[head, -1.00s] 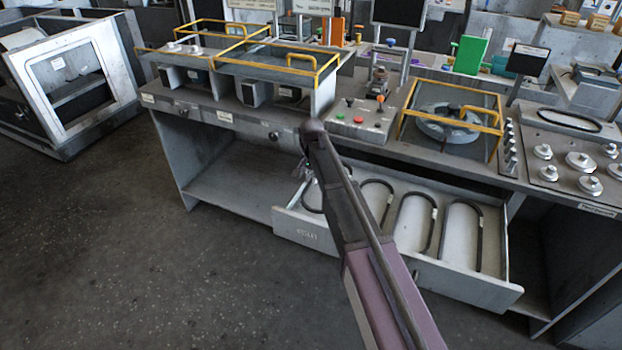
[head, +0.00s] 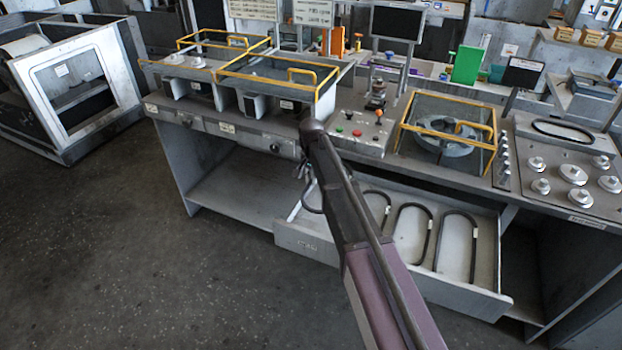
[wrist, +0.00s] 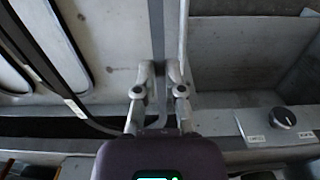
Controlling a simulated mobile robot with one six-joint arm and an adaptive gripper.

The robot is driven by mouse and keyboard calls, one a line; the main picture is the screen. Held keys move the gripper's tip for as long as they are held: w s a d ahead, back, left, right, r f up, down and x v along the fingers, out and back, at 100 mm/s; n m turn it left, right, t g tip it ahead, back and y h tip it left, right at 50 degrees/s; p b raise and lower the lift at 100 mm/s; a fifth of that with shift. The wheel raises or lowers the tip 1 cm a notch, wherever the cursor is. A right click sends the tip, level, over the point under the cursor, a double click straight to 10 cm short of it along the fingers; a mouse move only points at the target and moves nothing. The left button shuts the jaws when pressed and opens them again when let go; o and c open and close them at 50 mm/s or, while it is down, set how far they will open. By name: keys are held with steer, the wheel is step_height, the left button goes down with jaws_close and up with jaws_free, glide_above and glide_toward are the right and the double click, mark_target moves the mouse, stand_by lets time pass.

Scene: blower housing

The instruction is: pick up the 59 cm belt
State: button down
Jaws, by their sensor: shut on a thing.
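My gripper (wrist: 160,92) is shut on a dark belt (wrist: 92,121) near the left end of the open drawer (head: 300,243). In the head view the gripper (head: 306,172) is small, and the held belt (head: 309,204) shows as a dark loop below it, partly hidden by my arm. In the wrist view the belt curves in from the left to the fingers. Several other U-shaped dark belts, among them one at the right (head: 474,250), lie side by side in the drawer. Small pale tags are on them, but I cannot read their lengths.
The bench top with yellow-railed trays (head: 285,80) overhangs the drawer. A control panel (head: 352,135) and a yellow-framed blower housing (head: 446,138) stand on it. A separate dark belt (head: 565,132) lies at the right. The floor (head: 140,265) at left front is clear.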

steer(key=shift+r, duration=0.15)
stand_by(0.3)
steer(key=shift+r+p, duration=2.35)
steer(key=shift+p, duration=0.2)
